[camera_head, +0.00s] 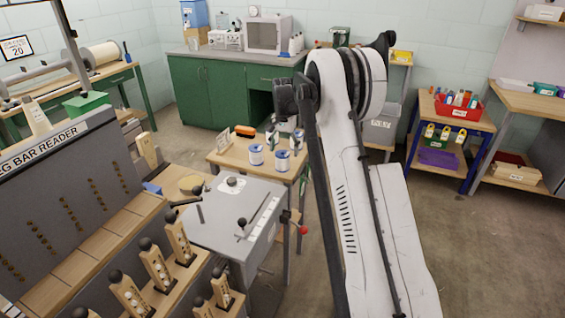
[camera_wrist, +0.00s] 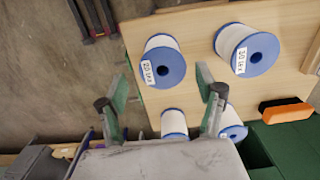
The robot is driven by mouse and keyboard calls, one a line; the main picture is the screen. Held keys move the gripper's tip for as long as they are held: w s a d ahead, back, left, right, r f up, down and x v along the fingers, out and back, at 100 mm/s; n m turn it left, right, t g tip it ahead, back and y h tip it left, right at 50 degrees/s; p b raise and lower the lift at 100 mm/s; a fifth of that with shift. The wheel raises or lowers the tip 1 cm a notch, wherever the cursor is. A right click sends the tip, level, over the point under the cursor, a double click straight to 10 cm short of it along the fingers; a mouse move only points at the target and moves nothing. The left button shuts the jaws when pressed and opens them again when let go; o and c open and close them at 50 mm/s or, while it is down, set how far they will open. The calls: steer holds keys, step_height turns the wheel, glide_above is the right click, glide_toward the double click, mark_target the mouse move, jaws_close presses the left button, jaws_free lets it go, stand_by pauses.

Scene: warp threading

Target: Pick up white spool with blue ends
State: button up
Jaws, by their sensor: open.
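Several white spools with blue ends stand on a small wooden table. In the wrist view one spool (camera_wrist: 165,61), with a label that seems to read 20 tex, shows between and beyond my finger ends. A second labelled spool (camera_wrist: 247,48) stands to its right. Two more, a lower spool (camera_wrist: 174,122) and a lower right spool (camera_wrist: 232,126), are partly hidden by my gripper. My gripper (camera_wrist: 162,84) is open and empty, its green fingers apart, above the table. In the head view, a left spool (camera_head: 256,155) and a front spool (camera_head: 282,161) show below my wrist.
The wooden table (camera_wrist: 196,20) also holds an orange-and-black brush (camera_wrist: 285,110). Green cabinets (camera_head: 215,88) stand behind it. A grey machine (camera_head: 225,225) stands close in front of it. Bare floor (camera_head: 480,240) lies to the right.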

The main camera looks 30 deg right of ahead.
mark_target(283, 160)
steer(key=shift+a+f, duration=0.2)
steer(key=shift+f, duration=1.2)
steer(key=shift+a+f, duration=0.15)
steer(key=shift+f, duration=1.2)
steer(key=c, duration=1.3)
